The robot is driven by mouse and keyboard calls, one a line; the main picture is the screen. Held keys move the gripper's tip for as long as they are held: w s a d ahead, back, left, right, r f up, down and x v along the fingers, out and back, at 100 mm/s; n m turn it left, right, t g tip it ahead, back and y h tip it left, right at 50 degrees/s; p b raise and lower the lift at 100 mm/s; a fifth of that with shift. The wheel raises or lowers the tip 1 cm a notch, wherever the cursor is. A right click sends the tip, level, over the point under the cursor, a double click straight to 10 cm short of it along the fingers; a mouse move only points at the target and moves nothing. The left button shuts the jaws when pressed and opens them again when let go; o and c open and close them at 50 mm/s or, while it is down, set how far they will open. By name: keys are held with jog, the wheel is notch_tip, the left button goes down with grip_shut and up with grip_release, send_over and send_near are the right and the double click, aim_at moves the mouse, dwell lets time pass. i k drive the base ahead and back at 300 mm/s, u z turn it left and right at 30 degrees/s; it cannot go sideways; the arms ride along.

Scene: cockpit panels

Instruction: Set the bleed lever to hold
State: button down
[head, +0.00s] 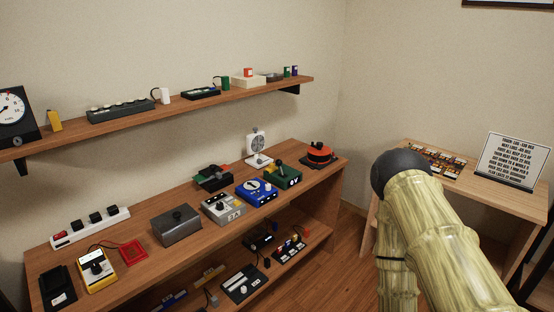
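No thing is readable as the bleed lever from here; labels are too small. A green box (283,179) with a dark upright lever stands toward the right end of the wooden bench. On the low desk at right lies a panel (437,161) with several small orange, white and dark parts, partly hidden behind my arm. A white sign (512,161) with black text stands beside it, its words too small to read surely. My own arm fills the lower right, with a dark rounded joint. My gripper is not in view.
The bench (140,283) holds a blue box (256,193), a grey box (177,225), a yellow meter (97,271) and a power strip (90,227). A wall shelf (200,104) above carries several devices. Floor shows between bench and desk (405,147).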

aim_at(278, 162)
jog(key=z, duration=1.55)
jog(key=i, duration=1.1)
jog(key=u, duration=2.8)
jog(key=i, duration=0.4)
jog(key=u, duration=0.15)
